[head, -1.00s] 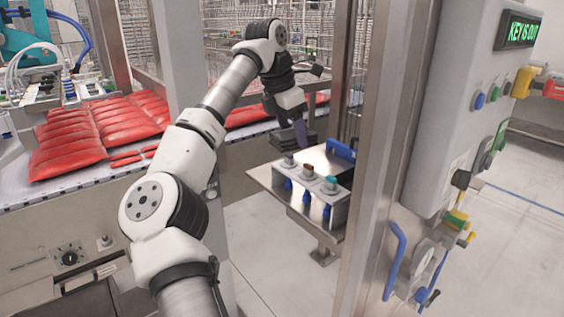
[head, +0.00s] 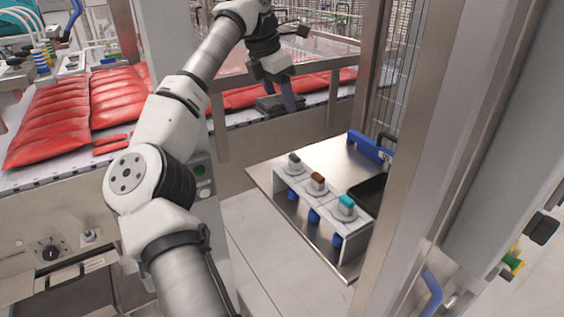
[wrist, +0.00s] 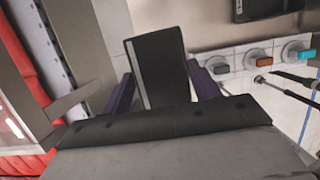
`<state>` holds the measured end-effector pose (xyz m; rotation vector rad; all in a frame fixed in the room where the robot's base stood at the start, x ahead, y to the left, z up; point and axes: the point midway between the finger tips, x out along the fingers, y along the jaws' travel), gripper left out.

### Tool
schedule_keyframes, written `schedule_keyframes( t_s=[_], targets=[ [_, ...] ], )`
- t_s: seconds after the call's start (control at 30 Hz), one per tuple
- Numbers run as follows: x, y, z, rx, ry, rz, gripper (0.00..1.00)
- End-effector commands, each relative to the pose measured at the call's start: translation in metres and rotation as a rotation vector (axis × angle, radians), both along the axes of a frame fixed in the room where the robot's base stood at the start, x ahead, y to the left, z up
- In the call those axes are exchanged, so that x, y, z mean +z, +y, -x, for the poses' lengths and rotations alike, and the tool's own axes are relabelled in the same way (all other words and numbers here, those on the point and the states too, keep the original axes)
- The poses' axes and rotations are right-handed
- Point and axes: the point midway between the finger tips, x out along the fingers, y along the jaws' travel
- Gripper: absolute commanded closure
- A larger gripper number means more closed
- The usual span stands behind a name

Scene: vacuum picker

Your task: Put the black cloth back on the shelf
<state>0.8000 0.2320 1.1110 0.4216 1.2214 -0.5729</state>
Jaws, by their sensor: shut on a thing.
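My gripper (head: 281,96) has purple fingers closed on the black cloth (head: 268,106), which looks like a flat, dark folded stack. In the wrist view the cloth (wrist: 158,62) sits between the two fingers (wrist: 160,88) as a dark block. The metal shelf (head: 272,182) lies in front of and to the right of the gripper in the head view. The gripper and cloth are apart from the shelf's top and appear in front of the conveyor edge. The exact height above the shelf cannot be told.
A bracket with grey, brown and teal knobs (head: 318,185) stands along the shelf's front. A blue handle (head: 366,146) and a black item (head: 372,190) are behind it. A steel post (head: 415,130) hides the shelf's right end. Red packs (head: 118,97) lie on the conveyor.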

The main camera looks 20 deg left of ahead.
Motion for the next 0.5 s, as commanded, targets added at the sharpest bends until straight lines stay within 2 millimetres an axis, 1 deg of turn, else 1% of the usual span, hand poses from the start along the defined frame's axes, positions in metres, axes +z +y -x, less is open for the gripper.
schedule_keyframes(
  t_s=[0.03, 0.3, 0.4, 0.5],
  targets=[
    [-0.017, 0.001, 0.001, -0.001, 0.004, 0.002, 0.60],
    [-0.088, 0.000, 0.001, -0.002, 0.002, 0.003, 0.60],
    [-0.108, 0.000, 0.000, -0.001, 0.002, 0.003, 0.60],
    [-0.121, 0.000, 0.000, -0.001, 0.002, 0.001, 0.60]
  ],
)
